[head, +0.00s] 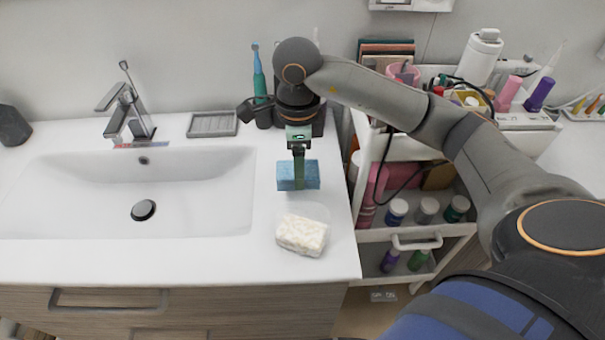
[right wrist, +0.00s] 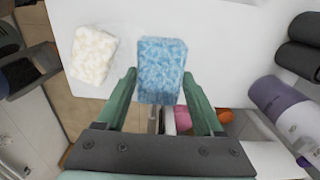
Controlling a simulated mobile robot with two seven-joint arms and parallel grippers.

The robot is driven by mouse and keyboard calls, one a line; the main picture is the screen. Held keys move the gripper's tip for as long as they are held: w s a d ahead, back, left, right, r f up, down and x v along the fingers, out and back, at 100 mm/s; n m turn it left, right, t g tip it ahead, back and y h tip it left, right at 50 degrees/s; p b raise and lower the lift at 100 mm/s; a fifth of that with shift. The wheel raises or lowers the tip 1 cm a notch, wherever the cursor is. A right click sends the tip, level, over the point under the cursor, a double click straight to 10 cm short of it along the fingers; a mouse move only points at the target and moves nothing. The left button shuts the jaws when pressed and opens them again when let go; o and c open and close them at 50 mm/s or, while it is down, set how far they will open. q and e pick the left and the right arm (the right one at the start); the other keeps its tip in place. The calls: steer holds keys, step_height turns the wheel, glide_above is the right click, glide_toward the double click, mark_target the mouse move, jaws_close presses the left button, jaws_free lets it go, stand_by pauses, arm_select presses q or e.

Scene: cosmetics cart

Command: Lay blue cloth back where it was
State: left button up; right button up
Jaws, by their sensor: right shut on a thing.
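The blue cloth (head: 285,176) is a small folded, fuzzy block at the right end of the white sink counter. My right gripper (head: 299,178) comes down over it from behind and is shut on it. In the right wrist view the blue cloth (right wrist: 161,68) sits between the two green fingers of the right gripper (right wrist: 165,92). I cannot tell whether its underside touches the counter or hangs just above it. A cream-white folded cloth (head: 301,234) lies in front of it, apart from it. My left gripper is not in view.
The sink basin (head: 90,195) and faucet (head: 126,105) are to the left. A grey soap dish (head: 212,124) and a blue toothbrush (head: 259,75) stand at the back. A loaded cosmetics cart (head: 403,241) stands right of the counter edge. Counter left of the cloths is clear.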

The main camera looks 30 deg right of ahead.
steer(key=shift+w+d+f, duration=0.15)
steer(key=shift+d+f, duration=0.3)
steer(key=shift+f, duration=0.1)
step_height(320, 180, down, 2)
steer(key=shift+d+f+p, duration=0.15)
steer(key=shift+f+p, duration=0.05)
steer(key=shift+p, duration=0.2)
steer(key=shift+f, duration=0.5)
steer(key=shift+f, duration=0.1)
steer(key=shift+f, duration=0.15)
steer(key=o, duration=1.2)
step_height(320, 180, up, 13)
steer(key=shift+f, duration=0.2)
